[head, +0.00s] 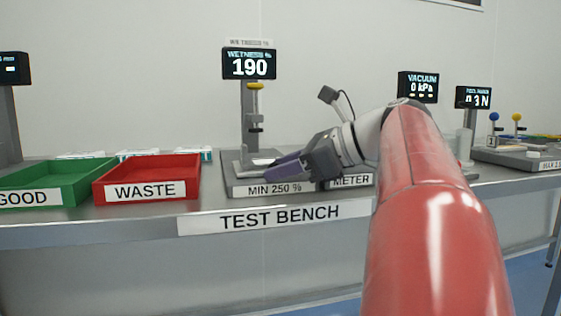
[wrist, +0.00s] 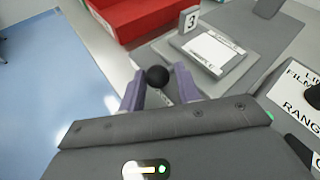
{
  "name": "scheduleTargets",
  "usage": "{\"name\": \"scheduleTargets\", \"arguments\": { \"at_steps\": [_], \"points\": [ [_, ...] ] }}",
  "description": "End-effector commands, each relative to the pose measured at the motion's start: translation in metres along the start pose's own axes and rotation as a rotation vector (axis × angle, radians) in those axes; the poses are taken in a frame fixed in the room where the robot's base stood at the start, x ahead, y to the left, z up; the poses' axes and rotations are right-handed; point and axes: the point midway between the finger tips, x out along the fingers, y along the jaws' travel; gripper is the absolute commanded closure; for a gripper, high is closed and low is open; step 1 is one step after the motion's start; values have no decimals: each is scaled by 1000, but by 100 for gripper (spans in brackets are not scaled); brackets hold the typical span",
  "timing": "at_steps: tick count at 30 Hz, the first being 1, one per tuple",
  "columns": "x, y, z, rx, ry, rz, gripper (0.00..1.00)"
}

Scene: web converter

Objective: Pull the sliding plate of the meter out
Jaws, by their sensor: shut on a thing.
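The wetness meter (head: 248,120) stands on the test bench, with its display reading 190 and its base labelled "MIN 250 %". Its grey sliding plate (wrist: 181,42) shows in the wrist view with a white card (wrist: 214,50) on it and a tag marked 3 (wrist: 189,20) beside the card. My gripper (wrist: 157,80) has its purple fingers on either side of a black ball knob (wrist: 157,75) at the plate's near side, shut on it. In the head view my gripper (head: 272,171) reaches low over the front of the base and hides the knob.
A red tray (head: 150,190) labelled WASTE and a green tray (head: 60,182) labelled GOOD stand left of the meter. A vacuum display (head: 418,87) is behind my arm. The bench's front edge (head: 150,228) is close, with open floor (wrist: 40,80) beyond it.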

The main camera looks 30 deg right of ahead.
Motion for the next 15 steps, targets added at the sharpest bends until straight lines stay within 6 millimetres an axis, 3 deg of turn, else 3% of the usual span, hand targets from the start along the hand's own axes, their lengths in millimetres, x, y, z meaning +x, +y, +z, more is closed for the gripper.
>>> {"name": "scheduleTargets", "arguments": {
  "at_steps": [6,7,11,15],
  "points": [
    [3,2,0,-1,0,13,100],
    [4,2,0,-1,0,14,65],
    [3,2,0,0,0,12,48],
    [2,1,0,0,0,8,46]
  ]
}}
